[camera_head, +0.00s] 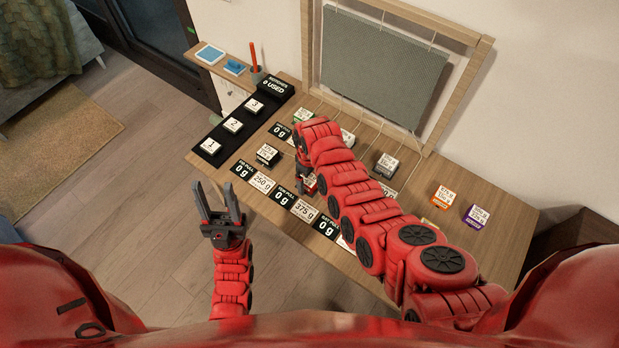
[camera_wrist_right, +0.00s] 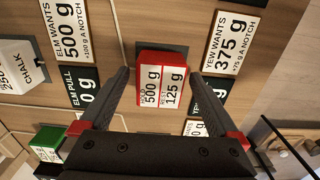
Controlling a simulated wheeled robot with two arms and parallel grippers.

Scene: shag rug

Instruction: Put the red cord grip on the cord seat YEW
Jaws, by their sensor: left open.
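The red cord grip (camera_wrist_right: 162,80), a red block with a white label reading 500 g and 125 g, sits by a dark grey patch on the wooden board. In the head view a part of it (camera_head: 311,185) shows beside my right arm. My right gripper (camera_wrist_right: 160,73) is over it, open, with one finger on each side and gaps to both. A YEW card (camera_wrist_right: 230,42) reading 375 g lies to the right in the wrist view; the YEW pull display (camera_wrist_right: 212,92) is partly hidden by a finger. My left gripper (camera_head: 216,190) is open and empty, off the table's front edge.
An ELM card (camera_wrist_right: 72,28) reading 500 g lies to the left. Orange (camera_head: 443,197) and purple (camera_head: 476,216) blocks stand at the right. A black strip (camera_head: 233,125) holds numbered blocks.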

